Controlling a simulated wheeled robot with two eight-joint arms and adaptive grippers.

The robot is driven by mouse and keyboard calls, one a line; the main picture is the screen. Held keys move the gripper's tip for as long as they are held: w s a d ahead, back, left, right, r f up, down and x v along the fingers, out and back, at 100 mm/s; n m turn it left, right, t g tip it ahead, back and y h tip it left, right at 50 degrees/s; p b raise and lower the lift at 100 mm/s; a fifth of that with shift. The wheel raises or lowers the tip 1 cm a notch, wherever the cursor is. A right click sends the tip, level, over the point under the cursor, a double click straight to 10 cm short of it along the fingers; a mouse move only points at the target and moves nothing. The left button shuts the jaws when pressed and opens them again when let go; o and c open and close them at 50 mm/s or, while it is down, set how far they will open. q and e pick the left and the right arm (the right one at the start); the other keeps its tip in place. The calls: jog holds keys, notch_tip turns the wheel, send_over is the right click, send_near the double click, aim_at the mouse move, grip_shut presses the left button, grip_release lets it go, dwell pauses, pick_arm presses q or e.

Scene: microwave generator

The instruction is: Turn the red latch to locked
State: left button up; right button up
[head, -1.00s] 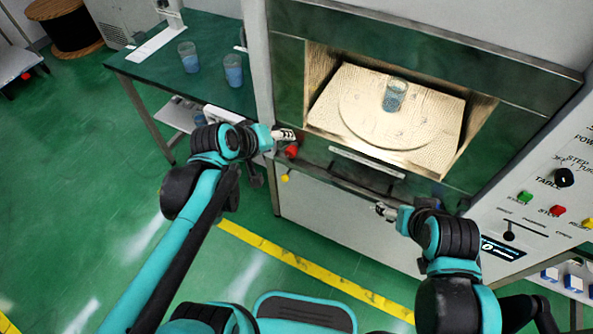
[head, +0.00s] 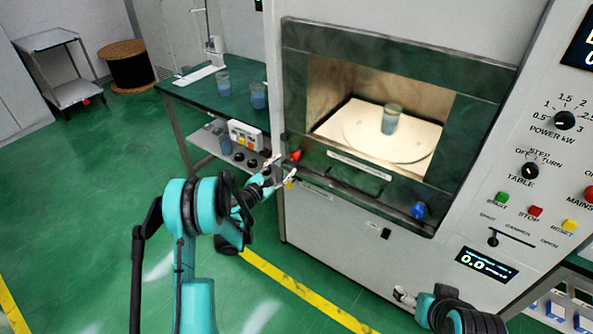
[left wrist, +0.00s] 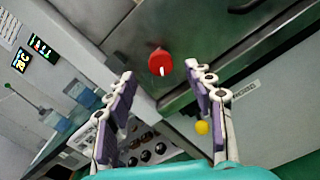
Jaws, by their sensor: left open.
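The red latch (head: 295,156) is a small red knob at the left edge of the microwave front, below the chamber opening. In the left wrist view the red latch (left wrist: 160,62) shows as a round red knob with a pale mark, ahead of and between the fingertips. My left gripper (head: 276,172) is open and empty just left of and below the latch, apart from it. Its purple-padded fingers (left wrist: 165,80) are spread in the left wrist view. My right gripper (head: 404,297) is low at the bottom right, small and partly hidden, away from the latch.
The chamber is open, with a beaker (head: 390,118) on the turntable. A blue knob (head: 418,210) sits on the lower right of the front. A yellow knob (left wrist: 202,127) is below the latch. A green side table (head: 205,98) with beakers stands left. The control panel is right.

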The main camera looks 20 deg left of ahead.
aim_at(293, 158)
pick_arm(q)
jog(key=x, duration=0.2)
jog(key=b+x, duration=0.1)
jog(key=x, duration=0.1)
jog(key=f+b+x, duration=0.1)
jog(key=x, duration=0.1)
jog(key=shift+w+r, duration=0.1)
jog(key=shift+w, duration=0.15)
jog(key=shift+w+d+r, duration=0.1)
jog(key=shift+w+d, duration=0.05)
jog(key=shift+w, duration=0.45)
jog(key=c, duration=1.1)
